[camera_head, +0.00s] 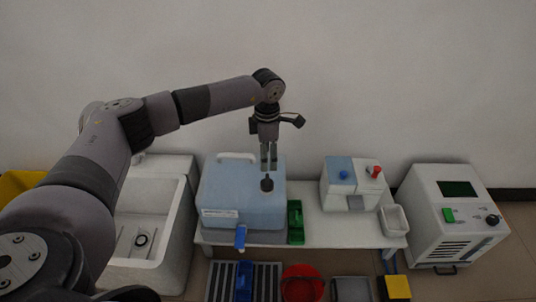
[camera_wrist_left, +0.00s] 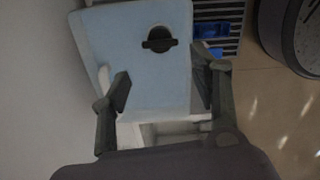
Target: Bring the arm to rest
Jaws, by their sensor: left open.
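My left arm comes in from the left in the head view, and its gripper (camera_head: 268,163) points down above a light blue box-like container (camera_head: 230,190). A small black knob or cap (camera_head: 267,184) on the container's top is just below the fingertips. In the left wrist view the gripper (camera_wrist_left: 162,90) has its two fingers spread apart with nothing between them. The blue container top (camera_wrist_left: 135,55) with its black cap (camera_wrist_left: 159,40) lies beyond the fingers, apart from them. My right gripper is in neither view.
The container stands on a white table (camera_head: 340,229) with a green tray (camera_head: 295,222), a blue-and-white box (camera_head: 350,185) and a small white bin (camera_head: 394,220). A white sink (camera_head: 178,235) is at left, a machine (camera_head: 452,215) at right. A red bowl (camera_head: 302,283) is in front.

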